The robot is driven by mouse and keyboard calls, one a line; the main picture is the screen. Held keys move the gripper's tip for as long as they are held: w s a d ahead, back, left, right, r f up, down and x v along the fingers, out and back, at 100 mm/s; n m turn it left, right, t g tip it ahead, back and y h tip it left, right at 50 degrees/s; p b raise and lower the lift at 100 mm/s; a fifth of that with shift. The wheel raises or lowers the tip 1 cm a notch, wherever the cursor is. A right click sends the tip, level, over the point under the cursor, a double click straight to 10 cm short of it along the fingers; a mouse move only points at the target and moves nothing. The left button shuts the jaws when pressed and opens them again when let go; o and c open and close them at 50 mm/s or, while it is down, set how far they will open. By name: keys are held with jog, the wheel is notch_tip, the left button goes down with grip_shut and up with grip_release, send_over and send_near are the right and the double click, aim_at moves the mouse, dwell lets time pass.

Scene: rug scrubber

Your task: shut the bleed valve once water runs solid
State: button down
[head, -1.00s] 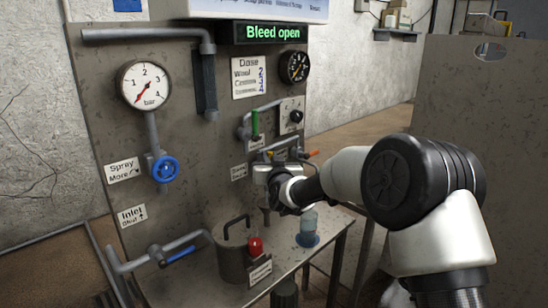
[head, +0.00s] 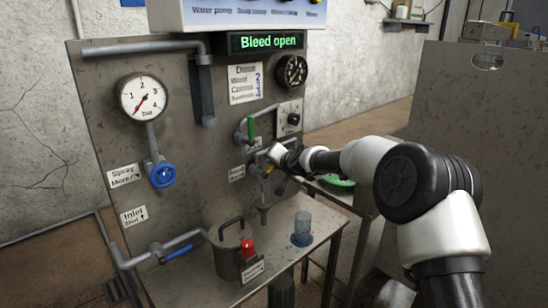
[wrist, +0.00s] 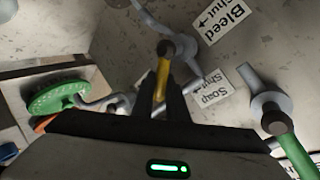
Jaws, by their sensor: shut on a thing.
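A yellow lever (wrist: 162,80) sits between my dark fingers in the wrist view, beneath its round pivot. The "Bleed Shut" label (wrist: 222,18) is beside that pivot. In the head view my gripper (head: 268,173) is at the pipework on the panel's right side, shut on the yellow lever (head: 268,170), which is mostly hidden. The sign (head: 265,41) reads "Bleed open" in green. A spout (head: 263,217) hangs below the gripper. A clear cup (head: 303,222) with bluish contents stands to its right. I cannot make out a water stream.
A green-handled valve (head: 250,130) is close above my gripper; its green handle shows at right in the wrist view (wrist: 298,155). A pot (head: 230,252) with a red knob (head: 247,246) stands on the metal table (head: 285,258). A green object (head: 338,181) lies behind my arm.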

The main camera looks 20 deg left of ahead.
jog(key=shift+w+d+f+m+g+y+p, duration=0.1)
jog(key=shift+w+f+m+g+y+p, duration=0.1)
jog(key=shift+f+m+g+p, duration=0.25)
jog(key=shift+w+d+f+m+g+y+p, duration=0.15)
jog(key=shift+f+m+g+p, duration=0.1)
jog(key=shift+m+g+p, duration=0.4)
jog(key=shift+a+f+m+g+y+p, duration=0.1)
jog(key=shift+f+m+g+y+p, duration=0.25)
jog(key=shift+f+m+g+p, duration=0.7)
jog(key=shift+r, duration=0.1)
jog(key=c, duration=1.7)
grip_release()
jog(key=shift+c, duration=0.2)
jog(key=shift+r, duration=0.1)
jog(key=v, duration=1.7)
jog(key=shift+d, duration=0.3)
